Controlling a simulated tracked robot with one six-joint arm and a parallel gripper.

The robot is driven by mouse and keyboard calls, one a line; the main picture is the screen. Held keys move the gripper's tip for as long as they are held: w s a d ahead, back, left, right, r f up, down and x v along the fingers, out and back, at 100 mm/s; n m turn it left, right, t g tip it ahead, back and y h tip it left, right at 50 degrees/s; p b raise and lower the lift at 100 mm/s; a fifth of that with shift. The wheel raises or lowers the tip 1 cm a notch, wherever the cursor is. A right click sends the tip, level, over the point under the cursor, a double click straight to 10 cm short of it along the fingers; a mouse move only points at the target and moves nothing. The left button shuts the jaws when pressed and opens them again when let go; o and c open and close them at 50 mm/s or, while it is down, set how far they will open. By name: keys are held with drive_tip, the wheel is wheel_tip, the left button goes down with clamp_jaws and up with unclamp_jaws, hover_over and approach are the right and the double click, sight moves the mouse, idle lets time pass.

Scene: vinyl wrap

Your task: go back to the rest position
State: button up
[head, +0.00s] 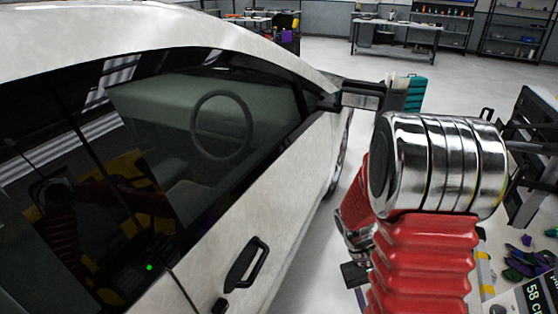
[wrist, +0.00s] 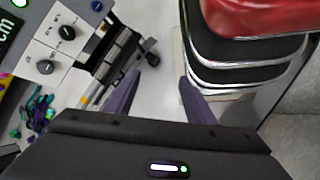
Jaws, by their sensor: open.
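My gripper (wrist: 160,78) is open in the wrist view. Its two purple fingers stand apart with grey floor showing between them, and nothing is held. In the head view, my red, ribbed arm with its chrome joint fills the right side and hides most of what lies behind it; I cannot make out the fingers there. The white car (head: 290,190) fills the left, with dark side windows and a black door handle (head: 246,263). My arm stands to the right of the car door.
A grey panel with knobs (wrist: 58,48) and purple and teal scraps (wrist: 38,112) lie left of the fingers. Similar scraps (head: 525,262) show at the head view's lower right. A workbench (head: 395,35) and shelves (head: 515,35) stand far back, with open floor before them.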

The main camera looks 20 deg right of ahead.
drive_tip(key=w+a+r+n+t+y, duration=0.1)
drive_tip(key=w+a+r+n+t, duration=0.1)
drive_tip(key=a+r+t, duration=1)
drive_tip(key=a+r+n, duration=0.1)
drive_tip(key=a+r, duration=0.8)
drive_tip(key=r, duration=0.2)
drive_tip(key=shift+w+a+r+y, duration=0.15)
drive_tip(key=shift+w+a+y, duration=0.15)
drive_tip(key=shift+y, duration=0.1)
drive_tip(key=shift+o, duration=0.6)
